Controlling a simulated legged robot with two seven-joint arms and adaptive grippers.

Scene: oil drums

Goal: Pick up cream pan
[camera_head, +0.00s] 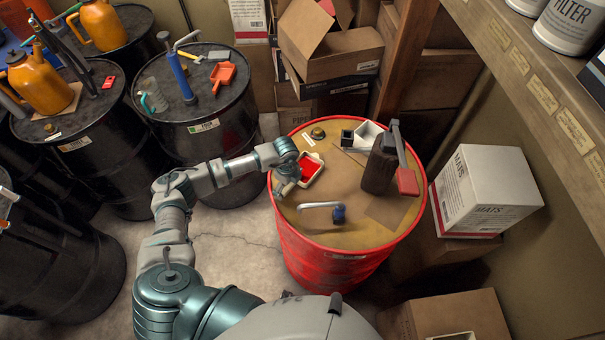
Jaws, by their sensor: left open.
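The cream pan (312,170) is a small tray with a cream rim and a red inside. It lies on the left part of the top of the red oil drum (345,235). My left gripper (291,182) is open at the pan's left side, its fingers pointing down near the drum's left rim. I cannot tell whether a finger touches the pan. The gripper and wrist hide part of the pan's left edge. My right gripper is not in view.
A dark brown jug (379,168) and a red-headed brush (407,182) stand right of the pan. A blue-and-grey tool (338,213) lies in front, a brass cap (318,133) behind. Black drums (205,130) stand left; boxes (483,190) stand right.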

